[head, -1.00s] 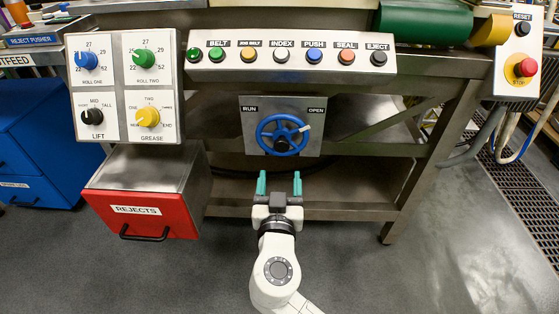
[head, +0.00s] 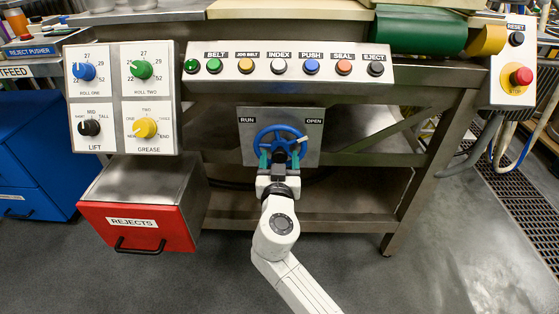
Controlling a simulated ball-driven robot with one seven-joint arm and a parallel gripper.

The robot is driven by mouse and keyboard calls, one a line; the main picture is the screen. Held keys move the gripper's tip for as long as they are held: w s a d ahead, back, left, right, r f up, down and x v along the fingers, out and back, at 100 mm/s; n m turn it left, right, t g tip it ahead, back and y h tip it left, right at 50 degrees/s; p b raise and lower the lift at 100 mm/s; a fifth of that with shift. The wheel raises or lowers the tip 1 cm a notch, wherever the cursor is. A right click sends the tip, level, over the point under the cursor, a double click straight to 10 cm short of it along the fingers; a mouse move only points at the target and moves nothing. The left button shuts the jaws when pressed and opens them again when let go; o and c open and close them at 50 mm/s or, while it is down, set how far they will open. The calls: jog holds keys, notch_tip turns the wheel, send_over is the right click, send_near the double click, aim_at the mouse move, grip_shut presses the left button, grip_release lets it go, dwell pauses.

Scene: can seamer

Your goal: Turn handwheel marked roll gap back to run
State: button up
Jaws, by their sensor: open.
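The blue handwheel (head: 262,135) sits on a grey plate (head: 312,152) below the button panel. The plate reads RUN at its left and OPEN at its right; no "roll gap" wording shows. A pale mark on the wheel (head: 302,139) points to the right, toward the OPEN side. The gripper partly hides the lower rim. I cannot tell whether the fingers touch the wheel.
Above the wheel is a panel of several buttons (head: 290,84). A knob panel (head: 122,76) is at the left, over the red REJECTS drawer (head: 170,230). A RESET and stop box (head: 513,88) is at the right. Open floor lies at the lower right.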

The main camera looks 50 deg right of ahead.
jog(key=shift+c, duration=0.4)
grip_shut()
